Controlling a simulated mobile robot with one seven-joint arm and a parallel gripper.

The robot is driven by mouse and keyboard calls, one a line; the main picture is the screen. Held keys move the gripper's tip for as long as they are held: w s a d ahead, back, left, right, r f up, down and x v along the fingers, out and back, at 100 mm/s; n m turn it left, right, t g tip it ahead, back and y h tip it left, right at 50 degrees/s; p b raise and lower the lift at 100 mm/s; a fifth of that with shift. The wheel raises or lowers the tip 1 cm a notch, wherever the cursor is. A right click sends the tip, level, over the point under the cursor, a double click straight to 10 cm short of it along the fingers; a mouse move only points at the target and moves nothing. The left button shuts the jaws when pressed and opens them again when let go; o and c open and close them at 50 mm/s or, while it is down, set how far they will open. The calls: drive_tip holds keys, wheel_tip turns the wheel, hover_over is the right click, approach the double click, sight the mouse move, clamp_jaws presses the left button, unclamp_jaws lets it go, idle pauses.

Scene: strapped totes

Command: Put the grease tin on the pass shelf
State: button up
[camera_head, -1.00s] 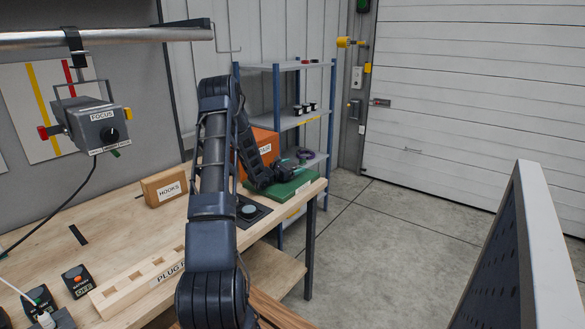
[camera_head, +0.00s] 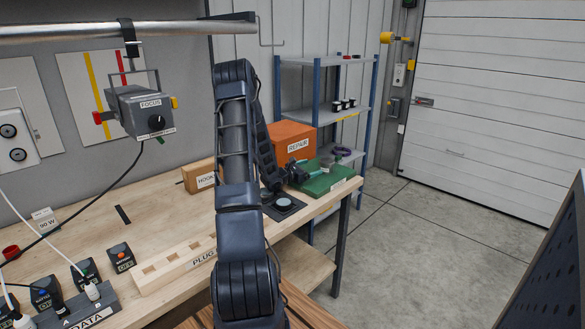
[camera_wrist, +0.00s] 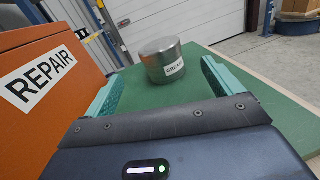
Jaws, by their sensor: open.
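The grease tin (camera_wrist: 163,66) is a short grey metal cylinder with a white label. It stands upright on the green mat (camera_wrist: 262,110) in the wrist view. My gripper (camera_wrist: 163,72) is open, its teal fingers on either side of the view, with the tin ahead around the fingertips; no grip on it shows. In the head view my gripper (camera_head: 296,172) is low at the mat (camera_head: 335,180), and I cannot make out the tin. A blue-post rack (camera_head: 318,105) with grey shelves stands behind; I cannot read which shelf is the pass shelf.
An orange REPAIR box (camera_head: 292,140) stands close beside my gripper, on the left in the wrist view (camera_wrist: 50,95). The HOOKS block (camera_head: 199,176), a wooden plug rack (camera_head: 175,262) and a hanging FOCUS box (camera_head: 140,110) are to the left. Open floor lies right of the bench.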

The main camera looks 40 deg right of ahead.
drive_tip(key=shift+a+r, duration=0.1)
drive_tip(key=shift+w+a+r, duration=0.1)
drive_tip(key=shift+a+r, duration=0.1)
drive_tip(key=shift+r, duration=0.1)
drive_tip(key=s+a+r+m+g+y, duration=0.1)
drive_tip(key=a+r+m+y, duration=0.3)
drive_tip(key=a+r, duration=0.55)
drive_tip(key=s+a+r+m+g+y, duration=0.15)
drive_tip(key=a+r+m, duration=0.45)
drive_tip(key=a, duration=0.7)
drive_tip(key=s+a+r+m+t+y, duration=0.1)
drive_tip(key=s+a+r+t+y, duration=0.1)
drive_tip(key=a, duration=1.1)
drive_tip(key=s+a+r+m+t+y, duration=0.2)
drive_tip(key=s+a+t+y, duration=0.3)
drive_tip(key=a, duration=0.9)
drive_tip(key=s+a+r+m+t+y, duration=0.1)
drive_tip(key=s+a+r+t+y, duration=0.2)
drive_tip(key=a, duration=1.1)
drive_tip(key=shift+s+r+m+y, duration=0.3)
drive_tip(key=shift+s+r+y, duration=0.3)
drive_tip(key=shift+y, duration=0.45)
